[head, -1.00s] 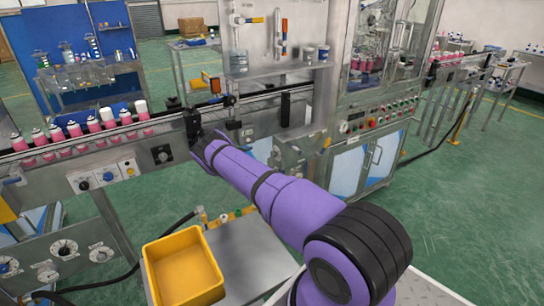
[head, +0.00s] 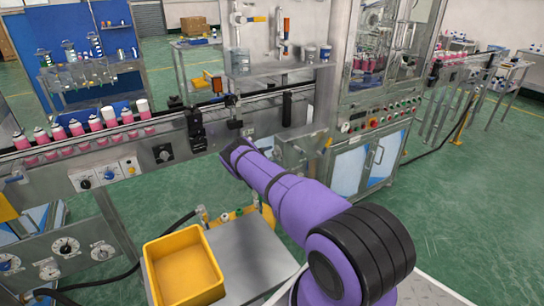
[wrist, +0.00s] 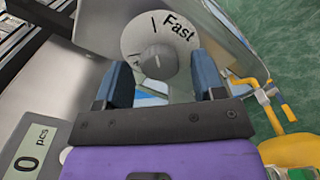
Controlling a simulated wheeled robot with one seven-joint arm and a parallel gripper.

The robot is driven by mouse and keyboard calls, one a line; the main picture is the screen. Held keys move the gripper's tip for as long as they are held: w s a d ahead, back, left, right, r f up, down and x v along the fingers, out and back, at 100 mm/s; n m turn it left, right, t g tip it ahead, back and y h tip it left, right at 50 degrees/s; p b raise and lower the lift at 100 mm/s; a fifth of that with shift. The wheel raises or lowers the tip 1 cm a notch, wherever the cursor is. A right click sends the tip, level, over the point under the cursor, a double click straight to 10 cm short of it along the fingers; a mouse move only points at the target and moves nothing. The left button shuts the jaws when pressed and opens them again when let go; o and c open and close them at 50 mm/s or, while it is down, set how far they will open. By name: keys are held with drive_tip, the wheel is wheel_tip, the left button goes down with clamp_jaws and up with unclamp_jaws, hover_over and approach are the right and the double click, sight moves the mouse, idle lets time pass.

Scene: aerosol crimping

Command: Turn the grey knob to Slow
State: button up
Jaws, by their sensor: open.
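The grey knob (wrist: 162,62) sits on a round pale dial (wrist: 136,38) in the wrist view. The dial carries the word "Fast" at its upper right and a dark tick at its top. A small mark shows at its lower left, partly covered; I cannot read "Slow". My gripper (wrist: 162,70) is open, with one blue-grey finger on each side of the knob in the picture. I cannot tell whether they touch it. In the head view my arm hides the knob, and the fingers are not clear.
A counter display reading "0 pcs" (wrist: 28,160) and a yellow fitting (wrist: 290,148) flank my gripper. A conveyor with pink cans (head: 77,128) runs along the left. A yellow bin (head: 184,268) stands on a metal table (head: 245,258) in front.

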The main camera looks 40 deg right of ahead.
drive_tip(key=shift+s+d, duration=0.1)
drive_tip(key=shift+d, duration=0.25)
drive_tip(key=shift+c, duration=0.2)
drive_tip(key=c, duration=0.9)
